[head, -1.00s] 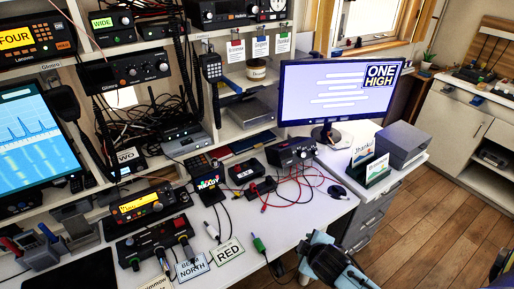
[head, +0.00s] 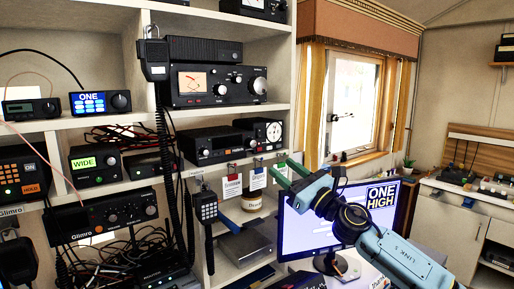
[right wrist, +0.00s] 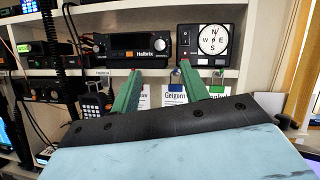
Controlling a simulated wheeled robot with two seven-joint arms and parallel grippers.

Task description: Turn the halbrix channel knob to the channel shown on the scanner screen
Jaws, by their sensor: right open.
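The Halbrix radio (right wrist: 133,47) is a black set with a dark display and knobs at both ends, on a shelf in the right wrist view. In the head view it stands left of a compass box (head: 263,131). Which knob sets the channel is too small to read. My right gripper (head: 281,168) has green fingers, open and empty, in front of and below the shelf, apart from the radio. It also shows in the right wrist view (right wrist: 163,73). The keypad set with a HOLD button, likely the scanner (head: 22,175), is cut by the left edge; its screen is outside the view.
A monitor (head: 300,230) reading ONE HIGH stands behind my right arm. A small radio (head: 100,102) shows ONE and another set (head: 95,165) shows WIDE. Hanging tags (head: 258,179), a handset (head: 206,208) and a coiled cord (head: 168,150) are near the shelf.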

